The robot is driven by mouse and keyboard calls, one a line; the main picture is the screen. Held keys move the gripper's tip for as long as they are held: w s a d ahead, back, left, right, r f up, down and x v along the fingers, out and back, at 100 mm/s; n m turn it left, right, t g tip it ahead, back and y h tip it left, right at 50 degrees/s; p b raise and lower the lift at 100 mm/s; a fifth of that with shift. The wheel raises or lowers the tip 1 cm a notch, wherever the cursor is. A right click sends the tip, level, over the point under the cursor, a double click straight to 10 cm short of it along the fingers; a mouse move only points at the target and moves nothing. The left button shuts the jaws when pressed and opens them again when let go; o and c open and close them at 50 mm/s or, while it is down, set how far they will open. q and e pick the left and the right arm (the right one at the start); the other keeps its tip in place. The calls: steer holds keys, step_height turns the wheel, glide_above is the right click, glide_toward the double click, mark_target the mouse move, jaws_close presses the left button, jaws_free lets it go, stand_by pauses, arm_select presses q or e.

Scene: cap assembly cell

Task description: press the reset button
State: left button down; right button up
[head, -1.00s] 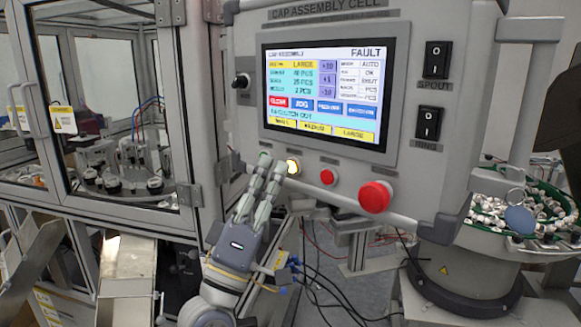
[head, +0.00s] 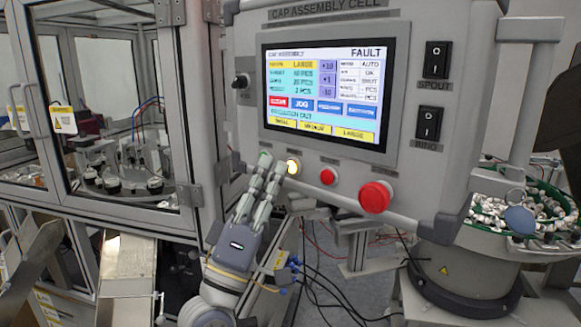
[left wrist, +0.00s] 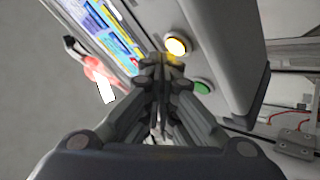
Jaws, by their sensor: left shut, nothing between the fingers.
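The control panel carries a row of buttons below its screen. A lit yellow button (head: 293,167) sits just right of my left fingertips; its label is too small to read. It also glows in the left wrist view (left wrist: 176,46), just beyond the fingertips. A green button (left wrist: 202,87) shows beside the fingers there; in the head view the fingers mostly cover it. My left gripper (head: 271,164) is shut and empty, pointing up at the panel's lower edge, close to the yellow button. Whether it touches the panel is unclear. My right gripper is not in view.
A small red button (head: 328,176) and a large red mushroom button (head: 375,197) lie to the right. The screen (head: 325,95) above reads FAULT. Two black rocker switches (head: 435,60) are at upper right. A glass-doored cabinet (head: 100,110) stands left, a bowl of caps (head: 490,215) right.

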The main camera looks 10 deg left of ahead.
arm_select(q)
steer(key=shift+w+d, duration=0.2)
steer(key=shift+w, duration=0.2)
stand_by(0.4)
steer(key=shift+s+a, duration=0.2)
steer(key=shift+s, duration=0.25)
steer(key=shift+s+a+p, duration=0.15)
steer(key=shift+s+a, duration=0.35)
steer(key=shift+s, duration=0.35)
steer(key=shift+s+a+p, duration=0.2)
steer(key=shift+s+a, duration=0.25)
steer(key=shift+s, duration=0.45)
steer(key=shift+s+a+p, duration=0.15)
steer(key=shift+s+a, duration=0.35)
steer(key=shift+s, duration=0.35)
